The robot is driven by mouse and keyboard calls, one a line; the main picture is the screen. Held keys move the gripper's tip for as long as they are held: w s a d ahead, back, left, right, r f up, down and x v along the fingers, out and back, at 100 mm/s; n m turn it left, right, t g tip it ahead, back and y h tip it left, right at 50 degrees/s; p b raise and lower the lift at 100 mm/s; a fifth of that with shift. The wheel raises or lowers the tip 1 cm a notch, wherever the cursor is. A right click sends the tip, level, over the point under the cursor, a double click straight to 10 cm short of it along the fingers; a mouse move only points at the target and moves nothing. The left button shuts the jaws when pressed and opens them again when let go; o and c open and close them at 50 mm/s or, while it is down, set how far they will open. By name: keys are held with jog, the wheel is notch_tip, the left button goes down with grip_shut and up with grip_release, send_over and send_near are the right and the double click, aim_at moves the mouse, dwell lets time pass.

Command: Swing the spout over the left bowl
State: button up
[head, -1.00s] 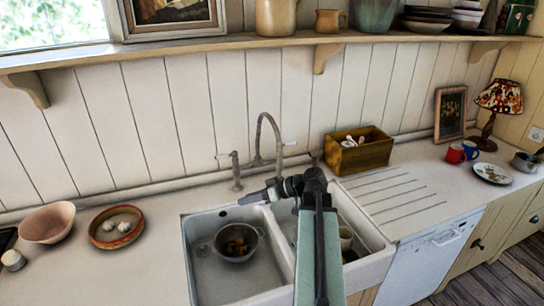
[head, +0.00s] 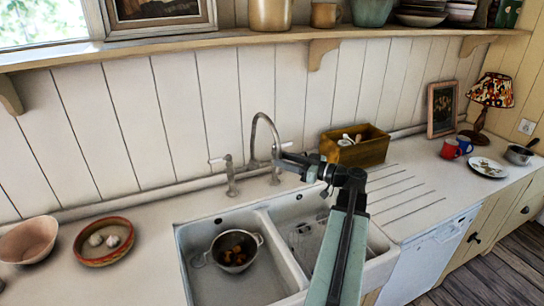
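The metal spout (head: 264,118) arches up behind the sink. Its free end hangs on the right of the arch, roughly above the divider and the back of the right bowl. The left bowl (head: 206,286) holds a two-handled metal pan (head: 233,250) with brown-orange pieces in it. The right bowl (head: 296,212) is partly covered by my arm; a wire rack shows inside. My gripper (head: 284,158) points left, with its tip at the lower end of the spout. Whether it touches the spout, or is open or shut, is too small to tell.
Tap handles (head: 230,178) flank the spout. A wooden box (head: 356,146) stands behind the grooved drainboard, right of my gripper. A red-rimmed dish (head: 103,241) and a pink bowl (head: 28,240) sit on the left counter. A shelf (head: 240,40) runs above.

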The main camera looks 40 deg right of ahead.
jog(key=x, duration=0.5)
jog(key=shift+w, duration=0.25)
grip_shut()
dwell(1.1)
